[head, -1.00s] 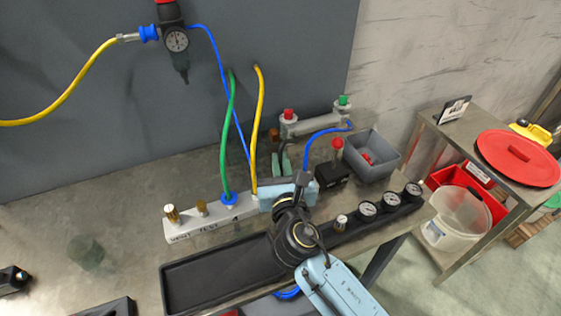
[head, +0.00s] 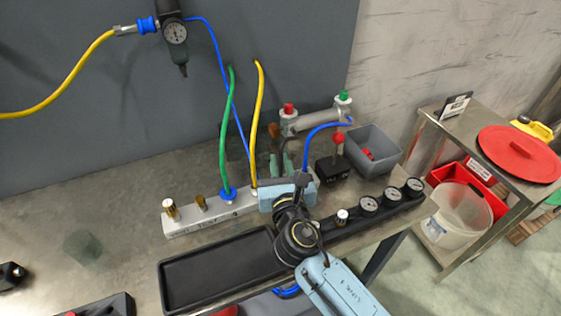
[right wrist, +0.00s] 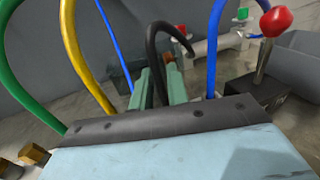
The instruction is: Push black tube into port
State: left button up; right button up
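My right gripper (head: 283,160) stands just behind the right end of the pale port block (head: 212,217). In the right wrist view its two green fingers (right wrist: 158,88) are close together, with the black tube (right wrist: 153,45) between them. The tube arches up from the fingers and bends over to the right. In the head view the black tube (head: 284,145) shows only as a short dark piece. My gripper's body hides the right end of the block, so I cannot tell which port the tube faces or whether it touches one.
Green (head: 225,130) and yellow (head: 257,120) tubes rise from the block close left of my gripper. A blue tube (head: 316,134) arches at its right. A black box with a red-knobbed lever (head: 334,166) and a grey bin (head: 371,155) stand further right. A black tray (head: 215,270) lies in front.

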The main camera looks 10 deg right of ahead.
jog(key=o, duration=0.3)
jog(key=shift+r, duration=0.1)
jog(key=s, duration=1.3)
jog(key=shift+s+a, duration=0.15)
jog(key=shift+a, duration=0.3)
